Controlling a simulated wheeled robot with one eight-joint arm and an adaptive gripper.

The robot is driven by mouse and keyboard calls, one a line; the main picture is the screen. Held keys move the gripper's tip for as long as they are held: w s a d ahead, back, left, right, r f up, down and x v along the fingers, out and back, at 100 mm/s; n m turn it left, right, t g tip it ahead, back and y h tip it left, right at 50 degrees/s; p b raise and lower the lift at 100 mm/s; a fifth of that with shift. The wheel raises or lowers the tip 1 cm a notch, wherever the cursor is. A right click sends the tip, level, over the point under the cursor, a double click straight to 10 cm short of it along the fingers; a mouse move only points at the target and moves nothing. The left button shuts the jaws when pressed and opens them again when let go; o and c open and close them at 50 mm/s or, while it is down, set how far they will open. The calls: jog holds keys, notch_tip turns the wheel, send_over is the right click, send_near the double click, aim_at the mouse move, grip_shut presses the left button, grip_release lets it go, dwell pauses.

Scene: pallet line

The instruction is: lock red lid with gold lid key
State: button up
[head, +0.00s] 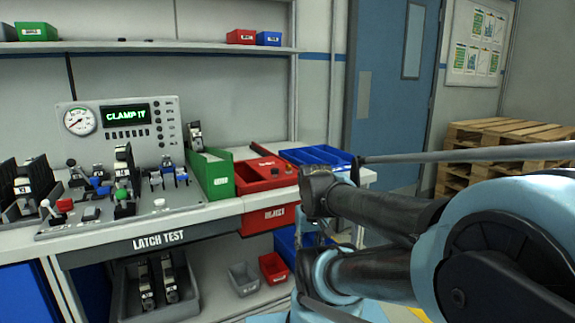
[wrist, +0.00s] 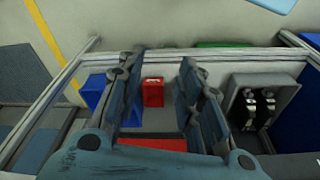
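A red strip (wrist: 155,143) at the bottom of the wrist view looks like part of this box. I cannot make out a gold lid key in either view. My gripper (wrist: 162,58) is open, with its two fingers well apart and nothing between them. In the head view my arm reaches in from the right and ends near the box's right side; the fingers are not clear there.
A green bin (head: 216,175) stands left of the box and a blue tray (head: 316,155) right of it. The latch test panel (head: 120,135) fills the bench's left. Below are a small red bin (head: 273,267) and a grey tray (head: 128,303) with latches. Pallets (head: 500,140) stand back right.

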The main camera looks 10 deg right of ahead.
jog(key=o, duration=0.4)
jog(key=shift+s+r, duration=0.15)
notch_tip(320, 180, up, 32)
jog(key=m+g, duration=0.2)
jog(key=m, duration=1.3)
send_over(288, 164)
jog(key=f, duration=1.6)
jog(key=shift+s+f, duration=0.15)
jog(key=shift+s, duration=0.15)
jog(key=shift+a, duration=0.1)
jog(key=c, duration=1.1)
